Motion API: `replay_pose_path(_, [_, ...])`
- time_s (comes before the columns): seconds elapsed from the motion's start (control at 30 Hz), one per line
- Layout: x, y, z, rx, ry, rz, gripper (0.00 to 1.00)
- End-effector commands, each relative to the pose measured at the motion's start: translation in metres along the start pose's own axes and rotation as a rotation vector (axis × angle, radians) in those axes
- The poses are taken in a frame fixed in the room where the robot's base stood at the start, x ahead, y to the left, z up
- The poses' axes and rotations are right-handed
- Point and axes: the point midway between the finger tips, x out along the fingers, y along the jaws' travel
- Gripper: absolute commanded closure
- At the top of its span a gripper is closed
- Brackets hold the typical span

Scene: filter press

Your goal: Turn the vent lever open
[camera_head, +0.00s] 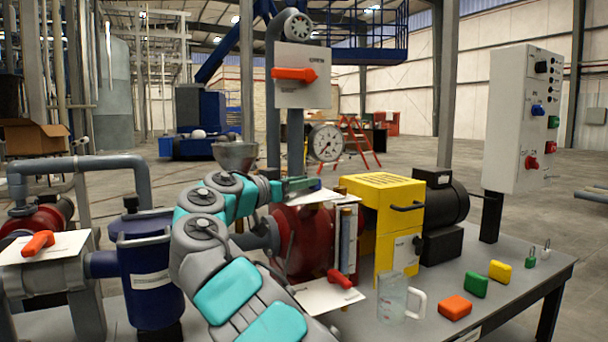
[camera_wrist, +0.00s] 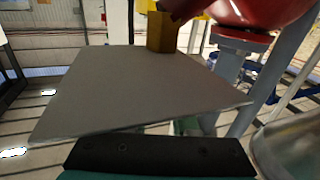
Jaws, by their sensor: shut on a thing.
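My gripper (camera_head: 299,186) reaches to the pale plate (camera_head: 313,197) beside the red pump body (camera_head: 302,240). In the wrist view the plate (camera_wrist: 135,90) fills the middle, with a brass block (camera_wrist: 162,32) at its far edge. My greenish fingers show only in part under the plate's near edge, behind a dark bar of my gripper. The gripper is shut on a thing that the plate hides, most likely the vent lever. No lever shows clearly between the fingers, and its angle cannot be told.
Other orange-red levers are on the upper panel (camera_head: 295,74), at the left (camera_head: 38,242) and low in front (camera_head: 340,278). A yellow guard (camera_head: 385,215) and clear jug (camera_head: 392,297) stand to the right. Coloured blocks (camera_head: 475,285) lie on the grey table.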

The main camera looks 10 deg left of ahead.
Motion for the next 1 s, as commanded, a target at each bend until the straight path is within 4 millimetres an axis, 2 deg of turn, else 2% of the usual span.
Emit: replay_pose_path(1.0, [0.0003,-0.0082,-0.0014,0.000,0.003,0.144,1.00])
